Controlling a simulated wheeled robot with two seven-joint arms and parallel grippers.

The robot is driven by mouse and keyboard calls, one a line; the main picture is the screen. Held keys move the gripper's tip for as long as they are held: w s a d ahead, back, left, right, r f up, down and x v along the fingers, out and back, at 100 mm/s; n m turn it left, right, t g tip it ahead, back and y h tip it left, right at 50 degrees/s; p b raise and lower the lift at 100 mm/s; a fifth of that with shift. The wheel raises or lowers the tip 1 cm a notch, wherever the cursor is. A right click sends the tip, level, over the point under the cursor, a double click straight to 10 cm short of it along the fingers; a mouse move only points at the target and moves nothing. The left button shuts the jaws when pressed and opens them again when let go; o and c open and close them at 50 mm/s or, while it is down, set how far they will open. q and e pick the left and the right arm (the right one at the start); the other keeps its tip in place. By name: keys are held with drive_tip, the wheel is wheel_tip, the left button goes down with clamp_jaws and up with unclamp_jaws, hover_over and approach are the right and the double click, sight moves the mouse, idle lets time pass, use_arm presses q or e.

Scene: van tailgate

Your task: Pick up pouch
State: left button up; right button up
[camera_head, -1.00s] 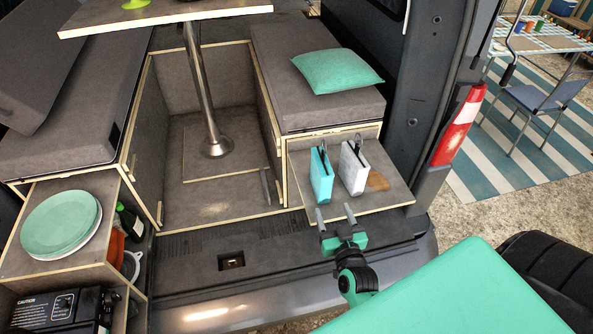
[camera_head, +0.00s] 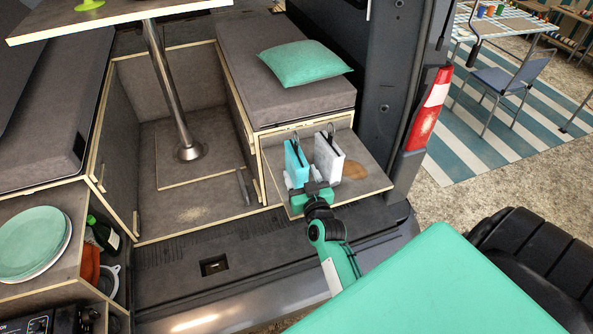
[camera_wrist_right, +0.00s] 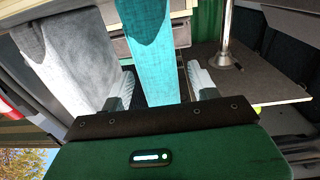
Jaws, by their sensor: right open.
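A turquoise pouch (camera_head: 295,163) stands upright on a small pull-out shelf (camera_head: 372,185) at the van's rear, with a dark loop on top. A pale grey pouch (camera_head: 329,157) stands just right of it. My right gripper (camera_head: 305,183) is at the near side of the turquoise pouch, low by the shelf. In the right wrist view its two fingers (camera_wrist_right: 160,90) are apart, with the turquoise pouch (camera_wrist_right: 150,50) between them and the grey pouch (camera_wrist_right: 72,70) outside to the left. I cannot tell whether the fingers touch the pouch. My left gripper is out of view.
A bench with a green pillow (camera_head: 304,63) is behind. A table leg (camera_head: 168,90) stands in the van. Plates (camera_head: 32,243) sit at the left. The van floor between is clear.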

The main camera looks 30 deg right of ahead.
drive_tip(key=shift+b+x, duration=0.4)
drive_tip(key=shift+x, duration=1.4)
drive_tip(key=shift+c, duration=0.4)
drive_tip(key=c, duration=1.1)
drive_tip(key=shift+o, duration=0.2)
drive_tip(key=shift+r, duration=0.1)
